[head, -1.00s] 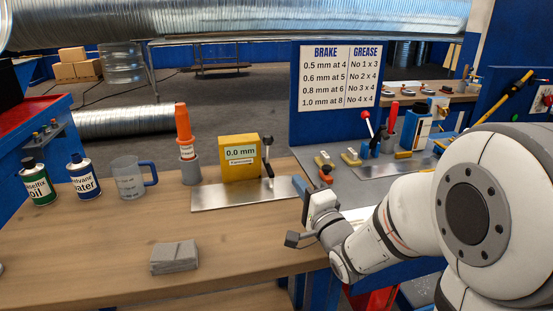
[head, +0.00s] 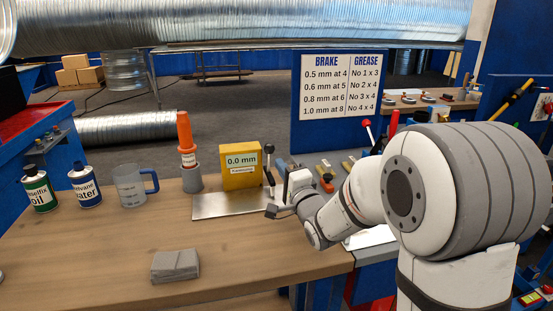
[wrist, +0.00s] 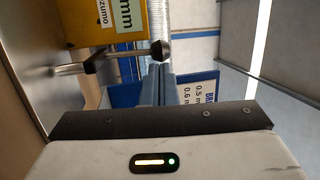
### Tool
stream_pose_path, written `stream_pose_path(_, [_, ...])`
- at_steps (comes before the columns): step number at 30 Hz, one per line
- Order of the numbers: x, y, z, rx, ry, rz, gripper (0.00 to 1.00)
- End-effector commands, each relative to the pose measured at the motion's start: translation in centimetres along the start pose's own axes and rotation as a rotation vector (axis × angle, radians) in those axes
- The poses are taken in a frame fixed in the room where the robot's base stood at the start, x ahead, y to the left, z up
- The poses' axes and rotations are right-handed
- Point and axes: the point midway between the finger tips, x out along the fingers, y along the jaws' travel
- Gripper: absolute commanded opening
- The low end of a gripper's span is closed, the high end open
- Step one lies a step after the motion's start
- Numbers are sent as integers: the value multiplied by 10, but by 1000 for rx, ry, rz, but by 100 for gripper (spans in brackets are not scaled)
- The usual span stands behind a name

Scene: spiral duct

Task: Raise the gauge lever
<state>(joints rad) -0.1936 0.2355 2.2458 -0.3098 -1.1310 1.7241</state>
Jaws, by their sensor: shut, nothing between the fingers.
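The yellow gauge (head: 240,176) stands on a metal plate (head: 215,206) on the wooden bench and reads 0.0 mm. Its lever (head: 268,150) is on the gauge's right side, a thin rod with a black ball knob at the top. In the wrist view the picture is turned sideways; the gauge (wrist: 88,22) is at upper left and the lever's knob (wrist: 160,53) lies just beyond my fingertips. My gripper (wrist: 157,72) is shut and empty, its blue-grey fingers together. In the head view my gripper (head: 281,165) is right of the lever. Whether they touch, I cannot tell.
An orange-tipped tube in a grey holder (head: 192,180) stands left of the gauge. A clear mug (head: 130,188) and two cans stand farther left. A grey block (head: 175,265) lies near the front edge. A blue panel with a chart (head: 338,85) rises behind my arm.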

Motion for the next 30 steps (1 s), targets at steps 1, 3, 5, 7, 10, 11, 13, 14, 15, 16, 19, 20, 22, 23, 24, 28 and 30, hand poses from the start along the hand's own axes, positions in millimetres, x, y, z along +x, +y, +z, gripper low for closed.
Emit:
stream_pose_path(1, [10, 0, 0, 0, -1, 0, 0])
stream_pose_path(3, [20, 0, 0, 0, 0, -1, 0])
stream_pose_path(5, [28, 0, 0, 0, 1, 0, 0])
stream_pose_path(7, [34, 0, 0, 0, 1, 1, 0])
stream_pose_path(10, [39, 0, 0, 0, 1, 0, 0])
stream_pose_path(11, [40, 0, 0, 0, 1, 0, 0])
stream_pose_path(13, [41, 0, 0, 0, 1, 0, 0])
stream_pose_path(14, [41, 0, 0, 0, 1, 0, 0])
stream_pose_path(15, [41, 0, -1, 0, 1, 0, 0])
stream_pose_path(16, [41, 0, -1, 0, 1, 1, 0])
stream_pose_path(19, [41, 0, -1, 0, 2, 1, 0])
stream_pose_path(20, [41, 0, -1, 0, 2, 1, 0])
stream_pose_path(22, [41, 0, -1, 0, 1, 1, 0])
stream_pose_path(23, [41, -1, 0, 1, 1, 3, 0])
stream_pose_path(24, [41, -1, 0, 1, 0, 5, 0])
stream_pose_path(28, [45, -6, 2, 7, -4, 26, 0])
stream_pose_path(30, [48, -9, 4, 11, -8, 46, 0])
